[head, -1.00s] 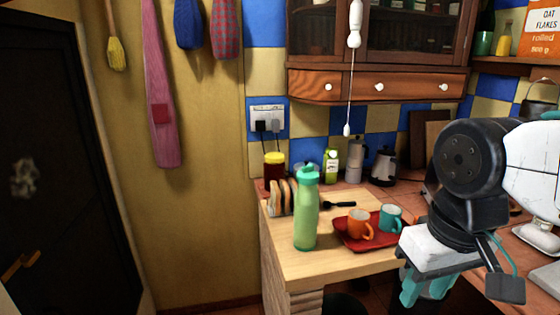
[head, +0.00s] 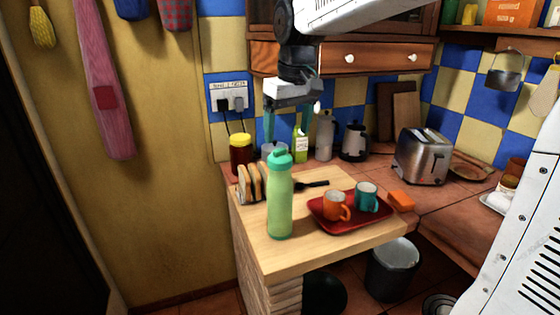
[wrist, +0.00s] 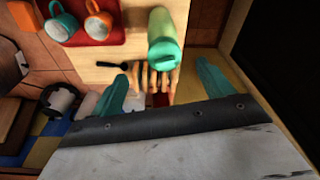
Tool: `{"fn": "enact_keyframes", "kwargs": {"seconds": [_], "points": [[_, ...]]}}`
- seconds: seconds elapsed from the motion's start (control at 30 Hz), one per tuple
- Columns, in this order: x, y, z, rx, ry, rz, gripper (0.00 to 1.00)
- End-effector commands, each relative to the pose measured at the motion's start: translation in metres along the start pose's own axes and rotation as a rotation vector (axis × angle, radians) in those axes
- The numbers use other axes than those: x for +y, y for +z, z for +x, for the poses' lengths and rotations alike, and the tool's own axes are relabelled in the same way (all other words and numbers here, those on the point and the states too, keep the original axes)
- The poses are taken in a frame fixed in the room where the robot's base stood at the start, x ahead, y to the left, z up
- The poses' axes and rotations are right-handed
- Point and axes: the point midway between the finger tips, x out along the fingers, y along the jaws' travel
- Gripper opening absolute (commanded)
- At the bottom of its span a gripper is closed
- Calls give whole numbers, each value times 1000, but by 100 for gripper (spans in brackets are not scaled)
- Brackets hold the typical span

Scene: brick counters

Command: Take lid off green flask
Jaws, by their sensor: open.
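The green flask (head: 279,205) stands upright on the wooden counter near its left front edge. Its teal-green lid (head: 280,160) is on top. My gripper (head: 286,133) is open and empty, pointing down, above and apparently behind the flask in the head view. In the wrist view the flask (wrist: 161,27) lies beyond the fingertips, with its lid (wrist: 165,54) towards them. My gripper's two teal fingers (wrist: 163,77) are spread wide, and nothing is between them close up.
A red tray (head: 345,223) with an orange mug (head: 336,206) and a teal mug (head: 367,197) is right of the flask. A toast rack (head: 252,184) stands behind left. A red jar (head: 241,154) and green bottle (head: 301,146) are at the back.

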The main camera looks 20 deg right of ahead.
Motion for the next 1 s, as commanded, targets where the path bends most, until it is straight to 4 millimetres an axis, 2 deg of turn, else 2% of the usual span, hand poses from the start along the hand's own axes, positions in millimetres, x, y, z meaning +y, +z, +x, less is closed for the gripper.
{"fn": "enact_keyframes", "kwargs": {"seconds": [0.03,0.17,0.7,1.0], "points": [[1,-10,2,0,-1,-7,80],[3,-19,10,1,-3,-16,80],[-5,-12,77,0,-3,-14,80],[-5,-13,82,3,-2,-15,80]]}}
